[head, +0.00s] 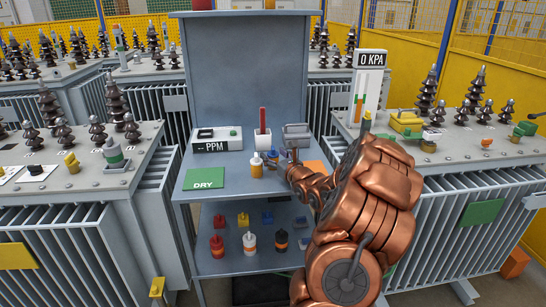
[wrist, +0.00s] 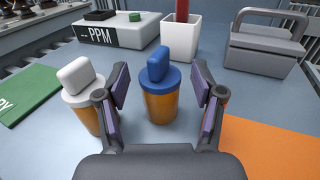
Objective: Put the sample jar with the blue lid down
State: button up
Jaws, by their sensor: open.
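The sample jar with the blue lid (wrist: 160,103) is amber with a blue knob and stands upright on the grey bench top (wrist: 180,150). My gripper (wrist: 160,86) is open, with a purple-padded finger on each side of the jar and a visible gap on both sides. In the head view the blue-lidded jar (head: 273,155) is small beside my gripper (head: 283,163), which partly hides that area. A similar amber jar with a white lid (wrist: 82,92) stands just left of my left finger. It also shows in the head view (head: 257,167).
A PPM meter (wrist: 118,36), a white holder with a red item (wrist: 181,38) and a grey handled box (wrist: 264,45) stand behind. A green DRY mat (head: 205,179) lies left and an orange mat (wrist: 266,148) right. The lower shelf (head: 228,266) holds several small items.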

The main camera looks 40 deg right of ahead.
jog(key=shift+w, duration=0.25)
grip_shut()
dwell(0.5)
